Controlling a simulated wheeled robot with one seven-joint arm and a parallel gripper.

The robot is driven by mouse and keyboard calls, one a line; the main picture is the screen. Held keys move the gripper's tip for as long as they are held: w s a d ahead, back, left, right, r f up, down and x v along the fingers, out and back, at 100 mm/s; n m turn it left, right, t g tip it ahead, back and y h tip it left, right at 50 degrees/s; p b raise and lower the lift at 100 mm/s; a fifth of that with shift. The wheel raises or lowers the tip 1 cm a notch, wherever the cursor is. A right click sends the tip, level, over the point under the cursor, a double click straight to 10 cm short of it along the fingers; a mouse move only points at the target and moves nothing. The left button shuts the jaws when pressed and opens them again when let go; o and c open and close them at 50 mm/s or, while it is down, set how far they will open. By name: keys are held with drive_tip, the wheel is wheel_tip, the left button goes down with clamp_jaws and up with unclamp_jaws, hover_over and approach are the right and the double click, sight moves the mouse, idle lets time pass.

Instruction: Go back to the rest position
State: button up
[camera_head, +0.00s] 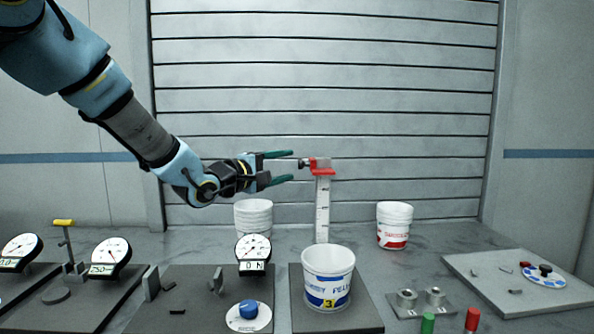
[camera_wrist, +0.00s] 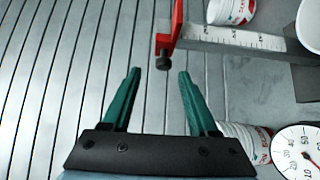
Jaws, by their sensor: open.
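My gripper (camera_head: 291,166) is open and empty, with its green fingers reaching right toward the upright scale (camera_head: 322,210). A red slider (camera_head: 320,164) sits at the top of the scale. Its dark knob (camera_head: 303,163) points at my gripper. In the wrist view my gripper (camera_wrist: 159,72) has its fingertips apart, and the knob (camera_wrist: 163,63) lies at or just beyond the gap between them. I cannot tell whether a finger touches it. The red slider (camera_wrist: 177,22) also shows there, beyond the fingertips.
A white bucket marked 3 (camera_head: 328,280) stands on a dark plate before the scale. White buckets stand behind left (camera_head: 254,219) and at right (camera_head: 394,226). A dial gauge (camera_head: 253,252) stands below my gripper. A slatted shutter (camera_head: 320,100) closes the back. Air above the bench's right side is clear.

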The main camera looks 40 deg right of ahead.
drive_tip(key=shift+s+a, duration=0.1)
drive_tip(key=shift+a, duration=0.8)
drive_tip(key=w+a+f+t+y, duration=0.2)
drive_tip(key=w+a+f+y, duration=0.25)
drive_tip(key=a, duration=0.35)
drive_tip(key=w+a+f+t+y, duration=0.25)
drive_tip(key=w+a+f, duration=0.2)
drive_tip(key=a, duration=0.35)
drive_tip(key=w+a+f+t+y, duration=0.1)
drive_tip(key=w+a+f+y, duration=0.35)
drive_tip(key=a, duration=0.35)
drive_tip(key=s+a+f+m+y, duration=0.1)
drive_tip(key=a+f, duration=0.1)
drive_tip(key=a, duration=0.4)
drive_tip(key=s+a+f+y, duration=0.1)
drive_tip(key=a+f+y, duration=0.1)
drive_tip(key=a, duration=0.4)
drive_tip(key=s+a+f+g+y, duration=0.1)
drive_tip(key=s+a+f+g, duration=0.1)
drive_tip(key=s+a, duration=0.4)
drive_tip(key=s+a+f+m+g+y, duration=0.1)
drive_tip(key=s+a+f+g+y, duration=0.1)
drive_tip(key=s+a, duration=0.5)
drive_tip(key=a+g, duration=0.1)
drive_tip(key=a, duration=0.2)
drive_tip(key=shift+f+g, duration=0.35)
drive_tip(key=shift+f, duration=0.05)
